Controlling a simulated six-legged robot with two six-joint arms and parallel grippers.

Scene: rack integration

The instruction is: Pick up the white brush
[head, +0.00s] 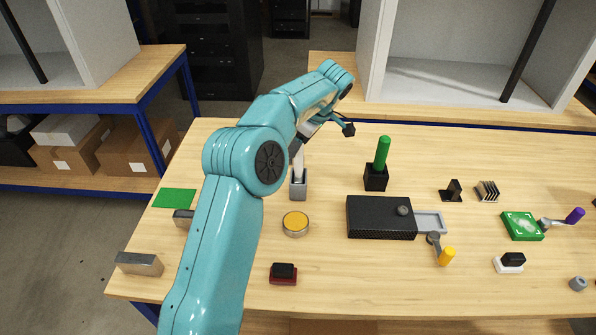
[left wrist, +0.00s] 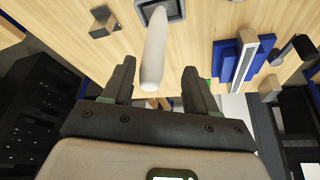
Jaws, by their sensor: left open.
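The white brush (head: 298,160) stands upright in a grey holder (head: 298,188) on the wooden table, its upper part close to my left gripper. In the left wrist view its white handle (left wrist: 154,52) rises from the holder (left wrist: 174,10), and its end shows between the two fingers. My left gripper (left wrist: 156,76) is open, with a gap on both sides of the handle and no visible contact. In the head view the left gripper (head: 302,138) is partly hidden by my arm. My right gripper is in neither view.
A green-handled tool (head: 382,152) stands in a black block (head: 376,178) to the right. A round yellow-topped tin (head: 296,222), a black box (head: 375,218) and a dark red block (head: 284,276) lie nearer. Bare table surrounds the holder.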

